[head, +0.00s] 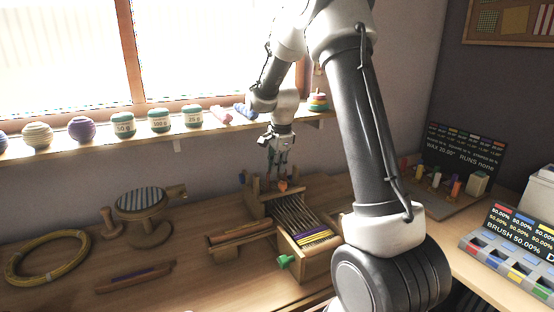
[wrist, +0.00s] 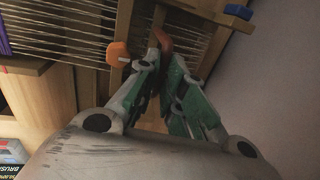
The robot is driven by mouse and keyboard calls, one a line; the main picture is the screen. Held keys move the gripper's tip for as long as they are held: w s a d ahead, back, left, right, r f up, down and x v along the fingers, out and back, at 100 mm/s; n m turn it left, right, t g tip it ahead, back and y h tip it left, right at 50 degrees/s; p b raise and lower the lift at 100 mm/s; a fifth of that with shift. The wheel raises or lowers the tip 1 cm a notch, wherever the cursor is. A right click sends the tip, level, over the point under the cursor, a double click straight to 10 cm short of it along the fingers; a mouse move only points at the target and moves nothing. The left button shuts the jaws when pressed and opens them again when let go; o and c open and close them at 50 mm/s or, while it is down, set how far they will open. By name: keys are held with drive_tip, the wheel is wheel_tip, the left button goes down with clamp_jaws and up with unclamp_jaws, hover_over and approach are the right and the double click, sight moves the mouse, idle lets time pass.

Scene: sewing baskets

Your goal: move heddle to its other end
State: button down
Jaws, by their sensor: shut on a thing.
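A small wooden loom (head: 318,262) stands on the bench, with pale threads running along it and a purple and yellow woven band at its near end. My gripper (head: 277,172) is above the loom's far end, pointing down. In the wrist view its fingertips (wrist: 163,66) close around the end of a reddish-brown rounded handle (wrist: 162,39), which I take to be the heddle's. An orange knob (wrist: 118,54) is just left of the fingers; it also shows below the gripper in the head view (head: 283,186). The fingers hide part of the handle.
A green knob (head: 285,262) sticks out at the loom's near left. A shuttle (head: 135,277), a yellow ring (head: 47,258) and a round wooden stand (head: 142,203) lie left. A display panel (head: 515,245) is at right.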

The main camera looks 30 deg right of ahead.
drive_tip(key=shift+s+f, duration=0.1)
drive_tip(key=shift+f, duration=0.15)
drive_tip(key=c, duration=1.5)
unclamp_jaws()
drive_tip(key=shift+f, duration=0.1)
drive_tip(key=shift+r, duration=0.2)
drive_tip(key=v, duration=1.1)
drive_tip(key=shift+r, duration=0.4)
